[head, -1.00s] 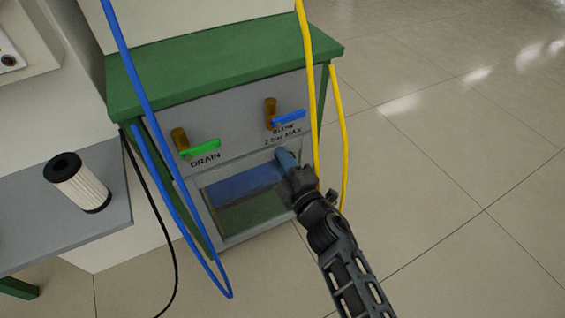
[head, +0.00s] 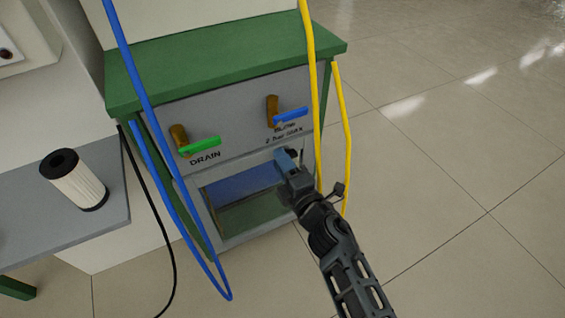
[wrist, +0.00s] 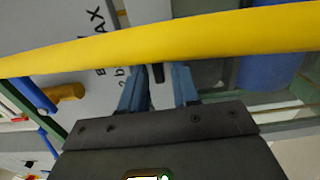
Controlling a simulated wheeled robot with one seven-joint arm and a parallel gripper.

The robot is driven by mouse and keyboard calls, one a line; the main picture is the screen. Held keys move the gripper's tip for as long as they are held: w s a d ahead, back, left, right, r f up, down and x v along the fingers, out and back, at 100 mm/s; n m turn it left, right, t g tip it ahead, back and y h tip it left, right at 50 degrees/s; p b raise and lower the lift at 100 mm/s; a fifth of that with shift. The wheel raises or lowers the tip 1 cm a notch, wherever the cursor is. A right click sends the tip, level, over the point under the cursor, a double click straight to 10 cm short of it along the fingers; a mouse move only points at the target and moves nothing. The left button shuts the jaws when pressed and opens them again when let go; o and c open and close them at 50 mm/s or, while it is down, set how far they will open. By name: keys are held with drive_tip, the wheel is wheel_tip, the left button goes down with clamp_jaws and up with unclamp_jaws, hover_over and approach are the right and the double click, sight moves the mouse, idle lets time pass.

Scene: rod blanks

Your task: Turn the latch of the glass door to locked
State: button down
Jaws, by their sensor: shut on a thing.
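The glass door (head: 235,188) is the clear pane in a grey frame, low on the front of the grey cabinet. My gripper (head: 288,158) is at the door's upper right, its blue fingers against the front. In the wrist view, my gripper (wrist: 158,84) has its two blue fingers either side of a small dark piece, the latch (wrist: 157,73), and is shut on it. In the head view my gripper hides the latch, and its exact angle is hard to tell.
A yellow hose (head: 318,130) hangs close beside my gripper and crosses the wrist view (wrist: 200,38). Above are a green DRAIN handle (head: 199,146) and a blue BLOW handle (head: 291,115). A blue hose (head: 165,150) hangs left. A filter cartridge (head: 78,182) stands on the grey bench.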

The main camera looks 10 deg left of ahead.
drive_tip(key=c, duration=1.2)
unclamp_jaws()
drive_tip(key=shift+p+v, duration=1.6)
drive_tip(key=shift+v, duration=2.3)
drive_tip(key=s+d+r+m+h, duration=0.1)
drive_tip(key=s+d+m+h, duration=0.1)
drive_tip(key=s+d+m, duration=0.5)
drive_tip(key=s+d+r+m+t+h, duration=0.1)
drive_tip(key=s+d+r+m+h, duration=0.2)
drive_tip(key=s, duration=0.8)
drive_tip(key=s+d+m+h, duration=0.2)
drive_tip(key=s+d+m, duration=0.35)
drive_tip(key=s, duration=0.35)
drive_tip(key=s+d+r+m+g+h, duration=0.1)
drive_tip(key=s+d+r+m+h, duration=0.1)
drive_tip(key=s+d+r+m, duration=0.3)
drive_tip(key=s+d+r+m+h, duration=0.1)
drive_tip(key=s+d+r+m, duration=0.1)
drive_tip(key=s+r+m, duration=0.45)
drive_tip(key=r+p, duration=0.7)
drive_tip(key=r+n+p, duration=0.1)
drive_tip(key=r+p, duration=0.6)
drive_tip(key=r, duration=0.1)
drive_tip(key=r+n+p, duration=0.1)
drive_tip(key=r+p, duration=0.7)
drive_tip(key=shift+s+d, duration=0.2)
drive_tip(key=shift+s, duration=0.1)
